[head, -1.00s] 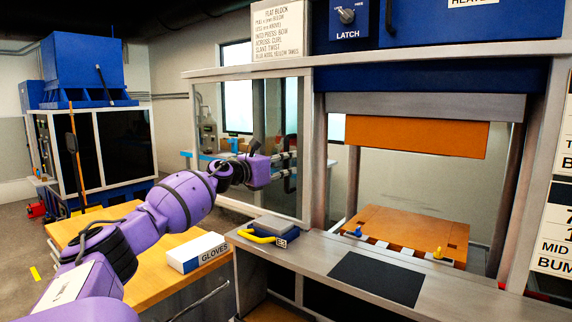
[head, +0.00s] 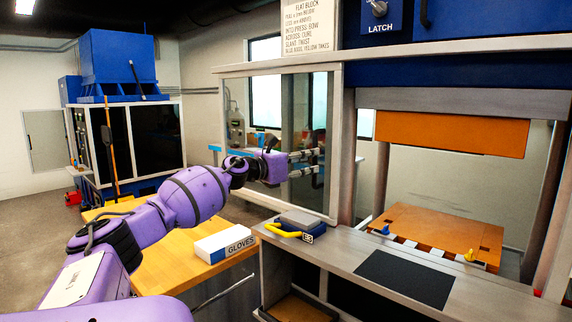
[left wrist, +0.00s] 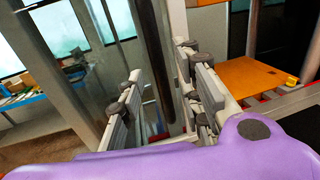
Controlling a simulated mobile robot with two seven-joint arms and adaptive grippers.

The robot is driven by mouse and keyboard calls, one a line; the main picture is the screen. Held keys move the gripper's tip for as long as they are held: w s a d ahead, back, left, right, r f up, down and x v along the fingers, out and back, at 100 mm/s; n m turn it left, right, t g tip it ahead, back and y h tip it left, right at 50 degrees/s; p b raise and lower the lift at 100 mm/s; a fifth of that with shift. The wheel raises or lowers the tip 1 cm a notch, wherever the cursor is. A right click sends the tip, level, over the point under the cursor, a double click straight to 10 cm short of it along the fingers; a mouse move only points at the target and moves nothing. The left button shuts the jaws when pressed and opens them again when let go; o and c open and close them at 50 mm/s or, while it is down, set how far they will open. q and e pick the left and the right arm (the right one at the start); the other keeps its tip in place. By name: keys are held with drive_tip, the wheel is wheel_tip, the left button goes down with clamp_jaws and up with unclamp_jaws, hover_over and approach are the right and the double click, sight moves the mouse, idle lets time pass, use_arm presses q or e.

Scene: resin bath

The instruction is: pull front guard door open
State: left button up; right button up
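The front guard door appears to be the pale-framed clear panel (head: 262,95) left of the press opening in the head view. The press bay to its right is uncovered. My left gripper (head: 318,162) is in front of the panel's right part, near its right upright, its fingers pointing right. In the left wrist view my left gripper (left wrist: 168,82) has its two fingers apart, with a dark vertical bar and a grey post showing between or beyond them. I cannot tell whether either finger touches the door or a handle. My right gripper is out of view.
A glove box (head: 224,244) lies on the wooden table (head: 165,270) below my left arm. A yellow-handled tool (head: 284,233) and a black mat (head: 405,279) lie on the metal bench. The orange press plates (head: 440,228) are at the right. A blue machine (head: 110,65) stands at back left.

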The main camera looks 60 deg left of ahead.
use_arm(q)
drive_tip(key=s, duration=0.8)
drive_tip(key=shift+d, duration=0.15)
idle(0.5)
